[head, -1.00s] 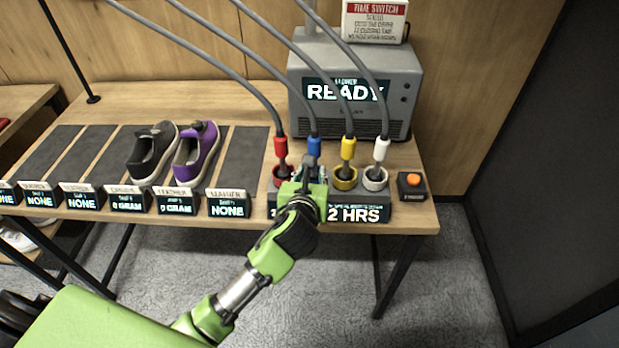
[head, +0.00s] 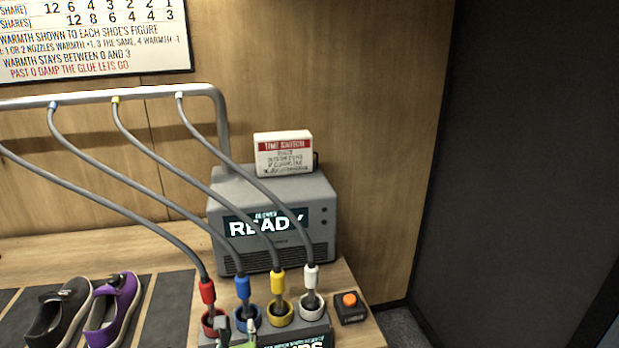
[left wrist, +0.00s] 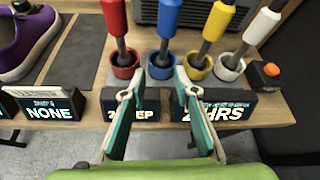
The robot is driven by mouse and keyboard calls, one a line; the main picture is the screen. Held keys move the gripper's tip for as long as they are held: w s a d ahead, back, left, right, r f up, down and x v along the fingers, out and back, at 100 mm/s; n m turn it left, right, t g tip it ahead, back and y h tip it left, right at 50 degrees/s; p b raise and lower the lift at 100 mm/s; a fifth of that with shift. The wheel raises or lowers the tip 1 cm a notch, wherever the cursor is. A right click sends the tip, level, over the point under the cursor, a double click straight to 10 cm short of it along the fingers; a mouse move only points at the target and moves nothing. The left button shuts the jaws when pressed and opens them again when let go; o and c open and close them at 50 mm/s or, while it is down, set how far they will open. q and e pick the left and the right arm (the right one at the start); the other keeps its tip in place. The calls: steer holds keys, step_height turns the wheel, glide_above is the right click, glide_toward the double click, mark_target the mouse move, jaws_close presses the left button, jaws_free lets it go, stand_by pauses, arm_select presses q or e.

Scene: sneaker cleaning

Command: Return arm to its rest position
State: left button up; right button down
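My left gripper (head: 237,330) shows at the bottom edge of the head view, in front of the red and blue sockets. In the left wrist view its two fingers (left wrist: 152,84) are spread apart with nothing between them, before the front of the socket block. The rest of my left arm is below the head view's frame. My right gripper is in neither view.
Red (head: 207,293), blue (head: 242,287), yellow (head: 277,282) and white (head: 311,277) nozzles stand in sockets. The grey blower (head: 320,218) reads READY. An orange button (head: 349,299) is at right. A black shoe (head: 59,318) and purple shoe (head: 112,314) sit left.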

arm_select(q)
steer(key=s+a+f+n+g+h, duration=0.1)
steer(key=s+f+n+g, duration=0.25)
steer(key=s+n, duration=0.65)
steer(key=s+a+f+n+g+h, duration=0.1)
steer(key=s+f+n+g, duration=0.25)
steer(key=s+n, duration=0.6)
steer(key=s+f+n+g+h, duration=0.15)
steer(key=s+f+n, duration=0.25)
steer(key=s+n, duration=0.6)
step_height(320, 180, down, 28)
steer(key=s+g, duration=0.2)
steer(key=s+a+f+g, duration=0.1)
steer(key=s+a+f, duration=0.2)
steer(key=s+f, duration=1.2)
steer(key=shift+s+y, duration=0.3)
steer(key=shift+y, duration=0.05)
